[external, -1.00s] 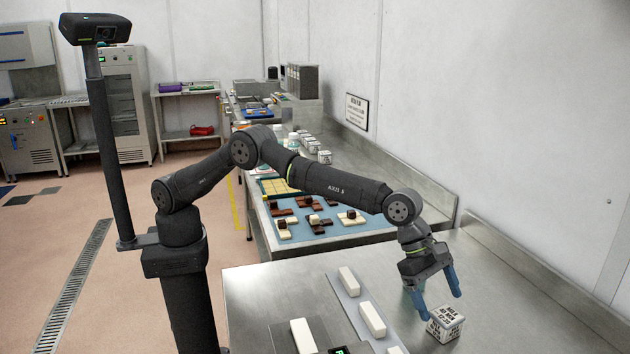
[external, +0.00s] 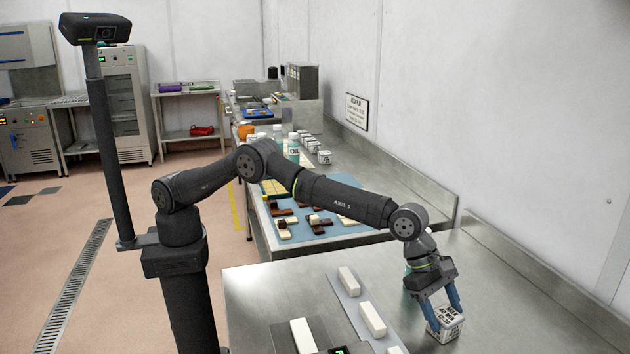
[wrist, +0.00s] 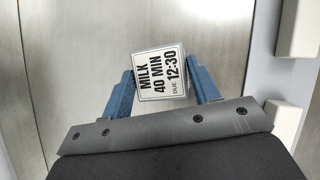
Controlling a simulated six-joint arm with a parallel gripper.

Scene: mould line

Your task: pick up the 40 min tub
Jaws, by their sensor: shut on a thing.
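The 40 min tub (external: 449,325) is a small white box with black print on the steel bench at the lower right of the external view. In the wrist view its label (wrist: 160,74) reads "MILK 40 MIN DUE 12:30". My gripper (external: 445,318) is shut on the tub, with one blue finger on each side of it. The fingers also show in the wrist view (wrist: 165,85), to the left and right of the tub. I cannot tell whether the tub's base touches the bench.
White blocks (external: 372,319) lie on a grey strip left of the tub. A blue mat (external: 330,229) with brown and cream pieces lies on the bench behind. Several small labelled tubs (external: 322,157) stand farther back. The steel bench (external: 520,310) right of the tub is clear.

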